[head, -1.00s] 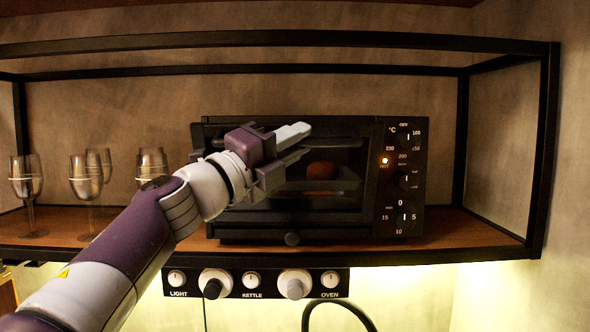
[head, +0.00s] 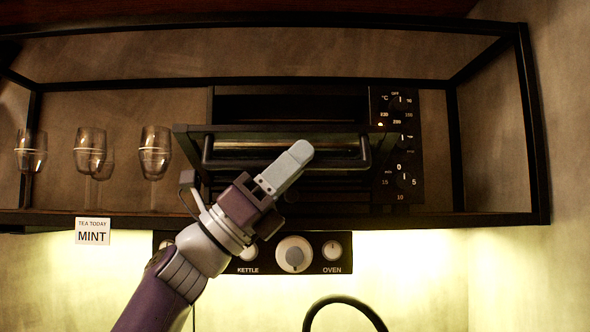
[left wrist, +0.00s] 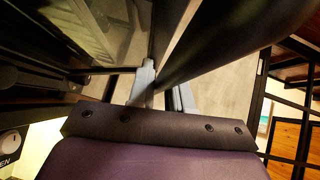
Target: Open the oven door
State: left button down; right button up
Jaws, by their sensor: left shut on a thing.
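The black oven (head: 405,150) stands on the shelf with its door (head: 188,140) part way down, tilted out towards me. The dark cavity (head: 290,105) shows above the door's top edge. The door's bar handle (head: 340,166) runs across its front. My left gripper (head: 284,168) is shut on the handle near its middle, and the fingers hide part of the bar. In the left wrist view the dark bar (left wrist: 225,45) passes between the two grey fingertips (left wrist: 163,92). My right gripper is in neither view.
Several stemmed glasses (head: 90,150) stand on the shelf to the left. A "MINT" card (head: 93,232) hangs at the shelf's front edge. A control panel with knobs (head: 294,254) sits below the oven. A black frame (head: 535,130) bounds the shelf at right.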

pick_arm(q)
jog(key=shift+w+f+m+g+h+b, duration=0.15)
jog(key=shift+f+m+g+b, duration=0.55)
jog(key=shift+f+m+g, duration=0.4)
jog(key=shift+w+f+m+g+h+b, duration=0.15)
jog(key=shift+f+m+g+b, duration=0.6)
jog(key=shift+f, duration=0.5)
jog(key=shift+s, duration=0.1)
jog(key=c, duration=1.3)
grip_release()
jog(key=shift+c, duration=0.2)
jog(key=shift+o, duration=0.9)
jog(key=shift+a, duration=0.15)
jog(key=shift+f, duration=0.1)
